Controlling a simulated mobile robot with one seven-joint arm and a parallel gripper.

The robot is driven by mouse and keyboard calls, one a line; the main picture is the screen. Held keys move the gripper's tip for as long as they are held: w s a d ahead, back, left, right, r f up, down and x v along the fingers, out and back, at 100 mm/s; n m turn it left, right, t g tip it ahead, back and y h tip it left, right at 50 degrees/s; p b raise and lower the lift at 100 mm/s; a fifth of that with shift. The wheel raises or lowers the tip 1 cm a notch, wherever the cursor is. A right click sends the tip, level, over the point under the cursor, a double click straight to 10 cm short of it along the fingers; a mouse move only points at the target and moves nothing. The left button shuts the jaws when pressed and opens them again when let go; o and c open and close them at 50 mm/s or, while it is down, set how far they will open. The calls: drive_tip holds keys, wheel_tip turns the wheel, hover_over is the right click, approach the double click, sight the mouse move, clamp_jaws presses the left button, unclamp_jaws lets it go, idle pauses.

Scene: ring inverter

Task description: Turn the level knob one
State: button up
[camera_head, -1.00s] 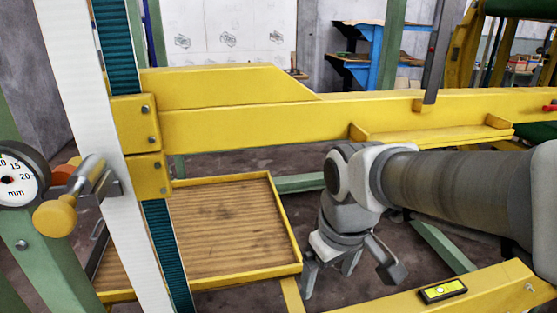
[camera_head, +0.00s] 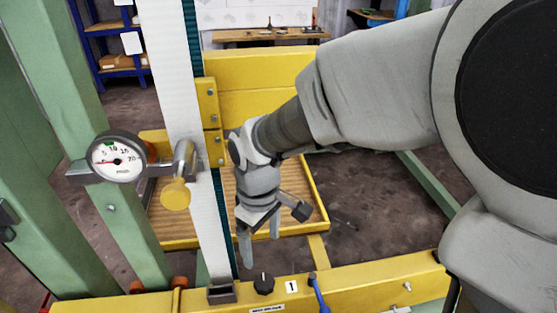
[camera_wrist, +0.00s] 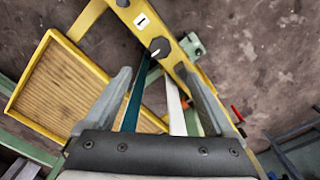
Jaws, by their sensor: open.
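The level knob one (camera_head: 264,282) is a small black knob with a white mark, on the front yellow beam beside a white label "1" (camera_head: 292,286). In the wrist view the knob (camera_wrist: 160,47) shows beyond the fingertips, roughly between their lines. My gripper (camera_head: 260,250) points downward just above and behind the knob in the head view. It is open and empty, and its fingers appear apart from the knob. In the wrist view my gripper (camera_wrist: 155,75) has a finger on each side.
A dial gauge (camera_head: 116,158) and a yellow-ended clamp (camera_head: 175,193) stand left of the white upright (camera_head: 178,85). A blue handle (camera_head: 319,295) sticks up right of the label. A wooden tray (camera_head: 322,205) lies behind my gripper.

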sight(264, 282)
wheel_tip(264, 282, down, 14)
drive_tip(key=b, duration=0.2)
drive_tip(key=shift+b, duration=0.35)
drive_tip(key=c, duration=1.4)
drive_tip(key=shift+m, duration=0.4)
